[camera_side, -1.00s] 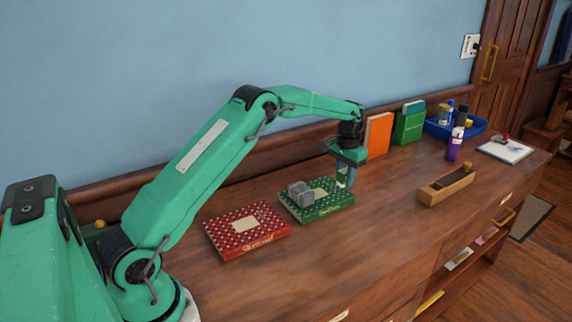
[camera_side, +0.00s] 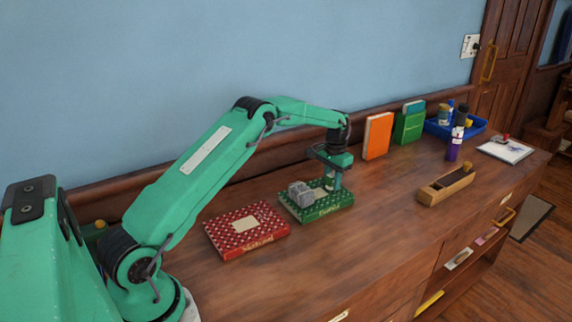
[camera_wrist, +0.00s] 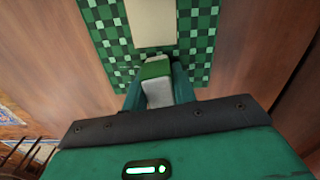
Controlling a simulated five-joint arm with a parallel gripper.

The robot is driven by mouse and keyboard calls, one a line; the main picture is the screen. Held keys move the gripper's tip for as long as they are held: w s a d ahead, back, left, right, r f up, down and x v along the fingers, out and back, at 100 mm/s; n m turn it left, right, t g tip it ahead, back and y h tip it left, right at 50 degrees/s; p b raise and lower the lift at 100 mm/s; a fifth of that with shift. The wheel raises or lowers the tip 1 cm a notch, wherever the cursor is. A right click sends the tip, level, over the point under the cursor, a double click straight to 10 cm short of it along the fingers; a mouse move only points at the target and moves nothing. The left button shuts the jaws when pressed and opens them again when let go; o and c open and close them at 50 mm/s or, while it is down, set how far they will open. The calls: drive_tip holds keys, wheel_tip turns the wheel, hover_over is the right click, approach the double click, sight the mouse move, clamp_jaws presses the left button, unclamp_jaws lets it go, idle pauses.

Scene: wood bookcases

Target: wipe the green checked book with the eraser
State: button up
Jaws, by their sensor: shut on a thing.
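The green checked book (camera_side: 325,208) lies flat on the wooden top, with a cream label on its cover. It also shows in the wrist view (camera_wrist: 205,45), below my gripper. My gripper (camera_side: 332,185) points down over the book's right part. It is shut on a white eraser with a green band (camera_wrist: 156,82), held between the two teal fingers. The eraser is beside the label's near edge in the wrist view. I cannot tell whether it touches the cover. A grey lumpy thing (camera_side: 300,194) rests on the book's left part.
A red patterned book (camera_side: 246,232) lies just left. An orange book (camera_side: 377,136) and a green book (camera_side: 408,125) stand upright behind. A wooden box (camera_side: 446,187), purple bottle (camera_side: 454,148), blue bin (camera_side: 474,128) and clipboard (camera_side: 506,151) are at right. The front middle is clear.

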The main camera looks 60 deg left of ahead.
sight(342, 196)
drive_tip(key=shift+a, duration=2)
drive_tip(key=shift+s+d, duration=0.1)
drive_tip(key=shift+d, duration=4.5)
drive_tip(key=shift+d+r, duration=0.1)
drive_tip(key=shift+r, duration=0.05)
wheel_tip(342, 196, up, 8)
